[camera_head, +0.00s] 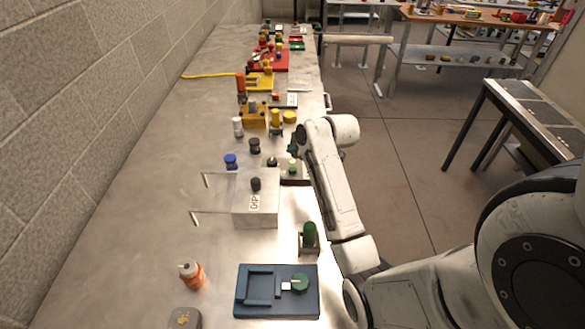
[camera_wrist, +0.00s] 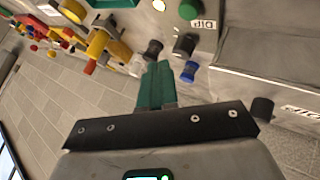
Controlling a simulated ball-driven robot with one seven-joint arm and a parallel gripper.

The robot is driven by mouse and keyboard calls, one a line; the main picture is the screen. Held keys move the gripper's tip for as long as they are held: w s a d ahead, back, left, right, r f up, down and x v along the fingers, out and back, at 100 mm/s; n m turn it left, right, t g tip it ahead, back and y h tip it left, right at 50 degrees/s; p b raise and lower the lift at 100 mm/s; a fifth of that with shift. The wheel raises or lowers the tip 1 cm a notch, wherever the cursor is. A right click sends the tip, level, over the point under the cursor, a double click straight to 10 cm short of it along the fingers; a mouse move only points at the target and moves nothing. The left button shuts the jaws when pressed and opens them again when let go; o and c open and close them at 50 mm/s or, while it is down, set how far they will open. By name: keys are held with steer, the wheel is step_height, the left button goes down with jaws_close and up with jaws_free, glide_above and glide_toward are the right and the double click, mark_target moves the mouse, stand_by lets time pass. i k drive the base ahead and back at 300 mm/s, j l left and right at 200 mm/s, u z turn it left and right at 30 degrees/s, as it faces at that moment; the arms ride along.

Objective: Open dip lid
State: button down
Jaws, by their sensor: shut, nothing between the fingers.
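A light metal box (camera_head: 252,215) with a dark knob (camera_head: 256,184) on top and a label reading roughly DIP stands in the middle of the bench. In the wrist view, a similar dark knob (camera_wrist: 262,107) and partly cut-off label appear at the right. A label reading DIP (camera_wrist: 204,23) also lies beside a green knob (camera_wrist: 190,9) at the top. My gripper (camera_head: 292,147) is beyond the box, above the bench's right side. In the wrist view its green fingers (camera_wrist: 157,68) are together and empty, apart from the knobs.
Black and blue knobs (camera_wrist: 189,72) lie beyond my fingers. A blue fixture (camera_head: 250,305), orange bottle (camera_head: 192,273) and green cylinder (camera_head: 309,235) stand in front of the box. Two thin rods (camera_head: 207,212) stick out left of it. The bench's left side is mostly clear.

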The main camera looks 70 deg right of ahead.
mark_target(256, 190)
steer(key=k, duration=1)
